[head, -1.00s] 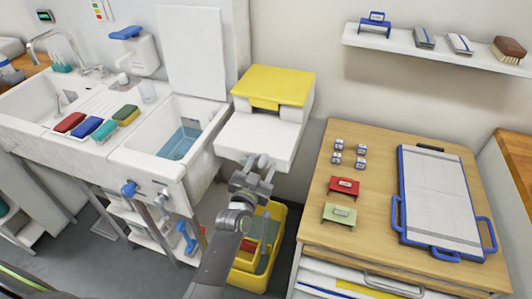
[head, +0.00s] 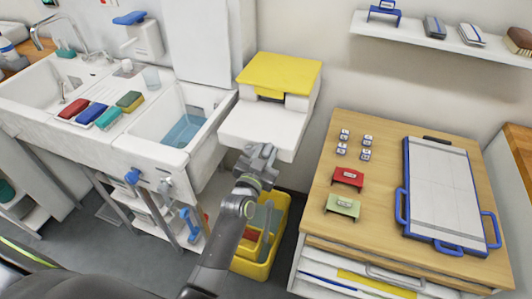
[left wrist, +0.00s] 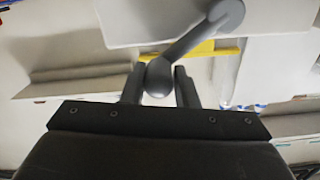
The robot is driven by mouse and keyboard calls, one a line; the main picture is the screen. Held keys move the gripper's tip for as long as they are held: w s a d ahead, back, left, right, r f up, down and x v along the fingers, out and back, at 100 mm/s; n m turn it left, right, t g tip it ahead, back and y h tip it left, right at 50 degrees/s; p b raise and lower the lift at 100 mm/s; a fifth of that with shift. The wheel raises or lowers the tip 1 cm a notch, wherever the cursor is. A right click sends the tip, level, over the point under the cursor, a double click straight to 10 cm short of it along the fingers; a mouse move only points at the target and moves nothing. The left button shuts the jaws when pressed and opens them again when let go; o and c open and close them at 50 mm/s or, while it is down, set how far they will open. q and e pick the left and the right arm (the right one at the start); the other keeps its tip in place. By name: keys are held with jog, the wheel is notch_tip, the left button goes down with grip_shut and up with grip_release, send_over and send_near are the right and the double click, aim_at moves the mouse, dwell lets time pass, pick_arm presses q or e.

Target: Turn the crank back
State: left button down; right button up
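A white machine with a yellow lid (head: 278,78) stands between the sink and the wooden-topped cabinet. Its grey crank (left wrist: 205,35) shows in the left wrist view as a slanting arm with a rounded knob (left wrist: 157,80) at its lower end. My left gripper (head: 260,158) is at the machine's front lower edge in the head view. In the left wrist view its two dark fingers (left wrist: 159,88) stand on either side of the knob and appear to touch it. In the head view the gripper mostly hides the crank. My right gripper is out of view.
A yellow bin (head: 256,270) stands on the floor under the machine, below my left arm. The sink (head: 150,150) is to the left. The cabinet (head: 398,180) on the right holds small blocks, red and green stands and a blue-edged board. A wall shelf (head: 460,46) is above.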

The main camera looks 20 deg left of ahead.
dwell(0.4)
pick_arm(q)
jog(key=shift+a+r+n+p, duration=0.45)
jog(key=shift+r+n+p, duration=0.2)
jog(key=shift+n+p, duration=0.35)
jog(key=a+f+n+b, duration=0.1)
jog(key=a+n, duration=1.1)
jog(key=n, duration=0.6)
jog(key=shift+w+a+n, duration=0.2)
jog(key=shift+n, duration=0.2)
jog(key=shift+f, duration=0.1)
jog(key=shift+a+f+b, duration=0.2)
jog(key=shift+f+b, duration=0.05)
jog(key=shift+b, duration=0.05)
